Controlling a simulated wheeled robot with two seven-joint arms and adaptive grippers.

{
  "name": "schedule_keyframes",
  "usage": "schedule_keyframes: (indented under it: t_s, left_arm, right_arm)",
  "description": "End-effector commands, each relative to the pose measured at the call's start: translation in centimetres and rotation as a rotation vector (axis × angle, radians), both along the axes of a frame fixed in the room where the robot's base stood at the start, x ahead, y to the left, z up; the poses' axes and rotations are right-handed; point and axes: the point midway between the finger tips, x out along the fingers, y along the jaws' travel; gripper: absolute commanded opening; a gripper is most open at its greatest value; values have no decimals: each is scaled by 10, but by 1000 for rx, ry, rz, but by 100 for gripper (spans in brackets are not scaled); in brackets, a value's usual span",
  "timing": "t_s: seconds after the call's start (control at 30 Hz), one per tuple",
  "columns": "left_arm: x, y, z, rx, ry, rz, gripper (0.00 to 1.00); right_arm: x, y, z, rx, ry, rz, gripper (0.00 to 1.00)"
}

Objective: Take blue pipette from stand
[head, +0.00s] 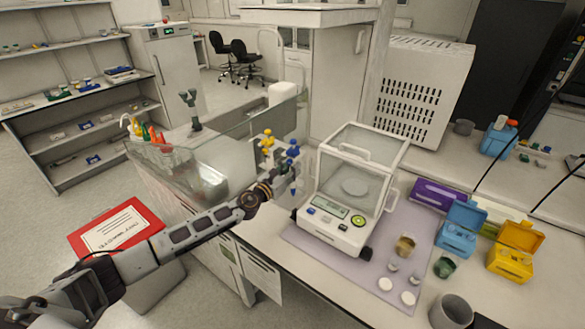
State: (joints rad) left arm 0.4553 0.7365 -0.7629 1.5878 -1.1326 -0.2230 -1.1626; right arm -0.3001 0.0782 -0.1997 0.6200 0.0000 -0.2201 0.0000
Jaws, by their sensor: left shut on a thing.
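The blue pipette (292,152) stands roughly upright near the middle of the head view, left of the balance. My left gripper (287,182) reaches in from the left and is shut on the blue pipette below its blue top. A yellow pipette (267,142) stands just left of it. The stand is mostly hidden behind my gripper and arm, so I cannot tell whether the blue pipette still touches it. My right gripper is not in view.
A white balance (345,200) with a glass enclosure stands close right of my left gripper on a mauve mat (399,240). Small cups, a purple box (436,195), a blue box (460,228) and a yellow box (514,250) lie farther right. A glass panel (225,150) stands left of the pipettes.

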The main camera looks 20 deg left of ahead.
Motion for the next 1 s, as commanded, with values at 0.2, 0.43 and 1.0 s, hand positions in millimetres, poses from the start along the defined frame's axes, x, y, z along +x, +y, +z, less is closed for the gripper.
schedule_keyframes:
  t_s: [0.2,0.43,1.0]
  left_arm:
    - [0,0,3,1,-1,0,0]
    - [0,0,16,1,-1,-1,0]
    - [-59,21,13,2,2,-2,0]
  right_arm:
    - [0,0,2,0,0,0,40]
    - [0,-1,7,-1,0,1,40]
    - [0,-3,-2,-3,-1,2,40]
